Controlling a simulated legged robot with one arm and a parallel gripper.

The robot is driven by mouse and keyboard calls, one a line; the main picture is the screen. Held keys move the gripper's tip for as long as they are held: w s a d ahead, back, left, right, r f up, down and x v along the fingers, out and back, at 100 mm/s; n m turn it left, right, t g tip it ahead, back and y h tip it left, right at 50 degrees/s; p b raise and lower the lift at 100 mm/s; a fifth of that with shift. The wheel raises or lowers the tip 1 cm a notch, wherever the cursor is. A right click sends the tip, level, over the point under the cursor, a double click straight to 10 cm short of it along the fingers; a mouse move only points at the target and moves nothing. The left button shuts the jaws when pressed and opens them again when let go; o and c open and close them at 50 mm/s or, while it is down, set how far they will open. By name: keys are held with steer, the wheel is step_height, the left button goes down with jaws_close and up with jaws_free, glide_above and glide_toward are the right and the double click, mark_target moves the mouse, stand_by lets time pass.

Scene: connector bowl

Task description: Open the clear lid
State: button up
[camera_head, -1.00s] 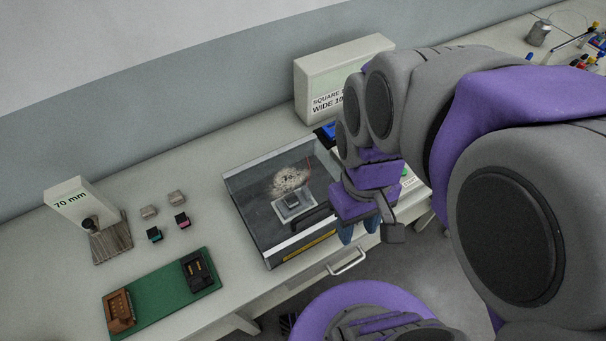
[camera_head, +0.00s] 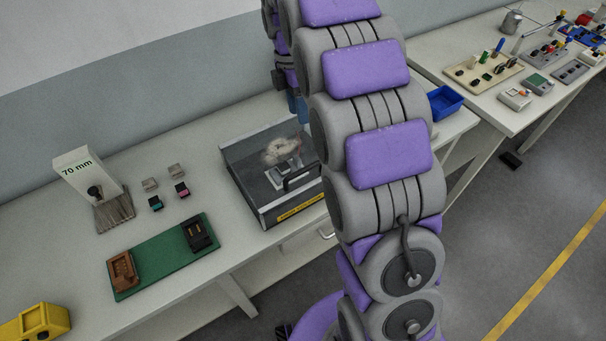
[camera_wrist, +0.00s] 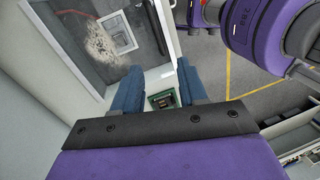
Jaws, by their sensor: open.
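The clear lid (camera_head: 262,150) covers a dark-framed box on the bench, right of the green board, and looks shut. A black handle (camera_head: 300,178) sits near its front edge. A pale, fluffy-looking patch and a small grey part show through it. In the head view my gripper (camera_head: 298,107) hangs behind the box's far right corner, partly hidden by my arm. In the wrist view my gripper (camera_wrist: 158,84) is open, with two blue fingers apart. The clear-topped box (camera_wrist: 95,75) lies at upper left there, beside the left finger. I cannot tell whether they touch.
My arm hides the box's right side in the head view. A green board (camera_head: 165,258), a 70 mm block (camera_head: 88,180) and several small blocks stand left of the box. A blue tray (camera_head: 445,102) is right of my arm. A yellow object (camera_head: 38,322) lies at lower left.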

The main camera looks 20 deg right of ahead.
steer(key=shift+n, duration=0.7)
steer(key=f+b, duration=0.1)
steer(key=f, duration=0.5)
steer(key=s+f+b, duration=0.1)
steer(key=f, duration=0.5)
steer(key=s+f+b, duration=0.1)
steer(key=f, duration=0.5)
steer(key=shift+s+d, duration=0.2)
steer(key=shift+d, duration=0.1)
steer(key=shift+c, duration=0.4)
jaws_close()
